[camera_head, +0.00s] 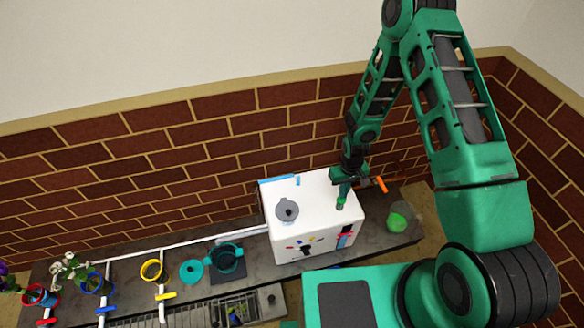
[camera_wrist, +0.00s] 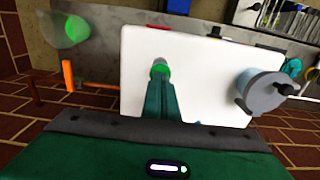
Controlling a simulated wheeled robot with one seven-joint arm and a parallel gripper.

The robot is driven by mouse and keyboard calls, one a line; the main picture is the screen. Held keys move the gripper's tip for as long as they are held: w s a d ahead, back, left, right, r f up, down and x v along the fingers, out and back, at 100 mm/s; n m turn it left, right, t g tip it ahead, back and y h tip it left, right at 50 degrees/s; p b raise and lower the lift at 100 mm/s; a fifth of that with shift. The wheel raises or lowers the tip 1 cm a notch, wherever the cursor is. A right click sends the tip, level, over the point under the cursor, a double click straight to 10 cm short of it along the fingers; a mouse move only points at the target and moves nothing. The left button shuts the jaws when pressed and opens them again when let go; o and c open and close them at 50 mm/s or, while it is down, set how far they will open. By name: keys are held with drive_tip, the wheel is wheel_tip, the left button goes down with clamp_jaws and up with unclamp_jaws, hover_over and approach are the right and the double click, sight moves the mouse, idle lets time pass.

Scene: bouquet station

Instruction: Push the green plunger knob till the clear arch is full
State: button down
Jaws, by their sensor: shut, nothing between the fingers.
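A white box-shaped machine (camera_head: 316,209) stands on the dark counter against the brick wall. My gripper (camera_head: 343,187) is shut and empty, pointing down over the right part of its top. The green plunger knob (camera_head: 341,202) appears just below my fingertips. In the wrist view the knob (camera_wrist: 160,66) shows right at the tips of my gripper (camera_wrist: 160,84); I cannot tell whether they touch. A clear rounded vessel with green inside (camera_head: 399,218) lies right of the machine, also in the wrist view (camera_wrist: 72,31). I cannot make out the clear arch for certain.
A grey lidded part (camera_head: 287,210) and a blue bar (camera_head: 279,179) sit on the machine's top. An orange handle (camera_head: 381,184) juts out by the wall to the right. Teal, yellow, blue and red rings or pots, some with flowers, stand along the left counter.

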drive_tip(key=shift+f, duration=1.5)
drive_tip(key=shift+r, duration=2.3)
wheel_tip(320, 180, up, 9)
